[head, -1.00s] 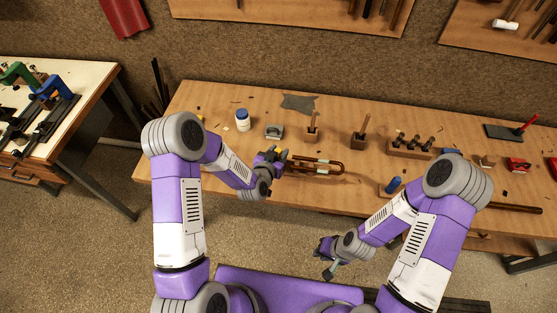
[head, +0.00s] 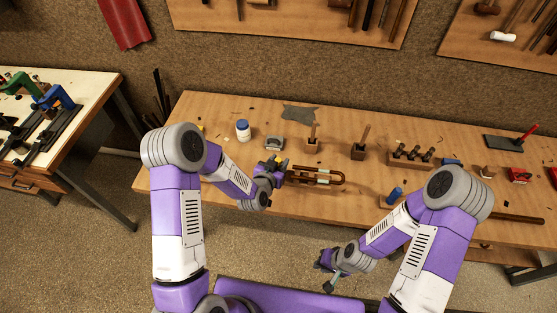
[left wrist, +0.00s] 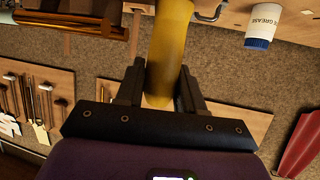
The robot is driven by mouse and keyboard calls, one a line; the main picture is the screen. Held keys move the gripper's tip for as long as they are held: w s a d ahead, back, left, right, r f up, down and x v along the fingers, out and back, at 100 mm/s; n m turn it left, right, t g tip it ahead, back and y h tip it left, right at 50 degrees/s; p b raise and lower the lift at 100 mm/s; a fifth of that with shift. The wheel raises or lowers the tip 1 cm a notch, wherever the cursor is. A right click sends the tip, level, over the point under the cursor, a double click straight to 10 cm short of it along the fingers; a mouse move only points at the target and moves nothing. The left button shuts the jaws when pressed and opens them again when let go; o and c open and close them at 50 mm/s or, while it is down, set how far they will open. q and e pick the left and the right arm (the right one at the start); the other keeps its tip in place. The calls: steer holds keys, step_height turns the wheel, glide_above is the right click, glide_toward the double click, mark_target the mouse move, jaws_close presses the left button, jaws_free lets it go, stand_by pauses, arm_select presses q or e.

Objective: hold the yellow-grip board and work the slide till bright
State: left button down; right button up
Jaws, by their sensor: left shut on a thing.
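My left gripper (head: 274,167) is at the left end of the slide (head: 322,182), a brown-brass loop at the bench's front edge. In the left wrist view the left gripper (left wrist: 160,88) is shut on the yellow grip (left wrist: 168,45), which stands between its fingers. The rest of the board is hard to make out. Brass-brown tubing also shows at the top left of the wrist view (left wrist: 70,32). My right gripper (head: 328,268) hangs low in front of the bench, away from the slide. Whether its fingers are open is unclear.
A blue-capped white grease jar (head: 242,131) and a grey metal block (head: 274,143) stand behind the left gripper. Wooden blocks with upright sticks (head: 312,143) stand behind the slide. A blue bottle (head: 394,196) stands to its right. A grey cloth (head: 299,115) lies at the back.

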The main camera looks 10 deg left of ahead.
arm_select(q)
steer(key=shift+f, duration=4)
steer(key=c, duration=0.8)
jaws_free()
steer(key=shift+f, duration=0.1)
steer(key=c, duration=0.9)
